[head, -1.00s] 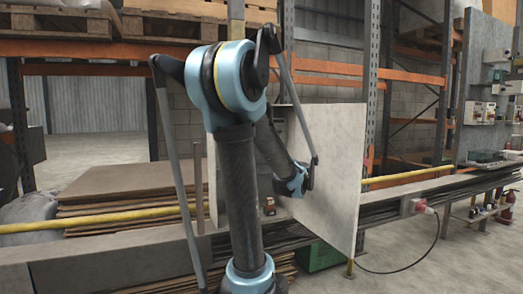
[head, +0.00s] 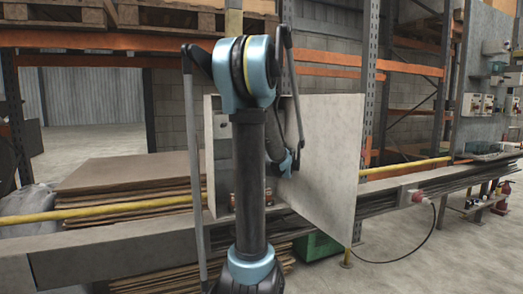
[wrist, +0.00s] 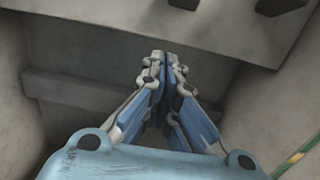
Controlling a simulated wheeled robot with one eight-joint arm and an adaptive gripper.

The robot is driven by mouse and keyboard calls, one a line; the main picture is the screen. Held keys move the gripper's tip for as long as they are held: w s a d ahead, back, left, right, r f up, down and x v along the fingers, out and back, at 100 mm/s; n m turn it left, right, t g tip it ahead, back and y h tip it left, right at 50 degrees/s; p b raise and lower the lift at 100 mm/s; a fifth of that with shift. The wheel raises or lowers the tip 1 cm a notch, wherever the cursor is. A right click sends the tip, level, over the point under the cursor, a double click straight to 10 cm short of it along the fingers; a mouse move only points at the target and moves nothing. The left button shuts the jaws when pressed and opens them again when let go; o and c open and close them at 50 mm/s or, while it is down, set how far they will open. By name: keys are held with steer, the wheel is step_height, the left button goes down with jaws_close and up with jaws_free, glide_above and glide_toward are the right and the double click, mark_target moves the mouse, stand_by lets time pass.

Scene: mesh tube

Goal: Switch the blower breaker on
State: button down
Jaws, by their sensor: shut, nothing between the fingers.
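A pale grey cabinet stands ahead with its door (head: 335,165) swung open to the right. Its left part (head: 217,140) shows beside my arm, which hides most of the interior in the head view. My gripper (wrist: 165,58) shows in the wrist view with both blue-and-grey fingers together and nothing between them. The fingers point into a grey, box-like interior with a ledge (wrist: 75,92) across it. Two dark protruding parts, one at the top middle (wrist: 185,4) and one at the top right (wrist: 280,6), lie beyond the fingertips, apart from them. I cannot tell which is the blower breaker.
A green-and-yellow wire (wrist: 298,152) runs at the lower right of the wrist view. A yellow rail (head: 110,208) and stacked brown boards (head: 130,178) lie left of the cabinet. A red plug (head: 422,197) with a black cable is at right. Open floor lies at the lower right.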

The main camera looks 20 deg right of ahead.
steer(key=shift+s+r, duration=0.3)
steer(key=shift+r, duration=0.65)
steer(key=shift+s+r, duration=0.25)
steer(key=shift+r, duration=0.7)
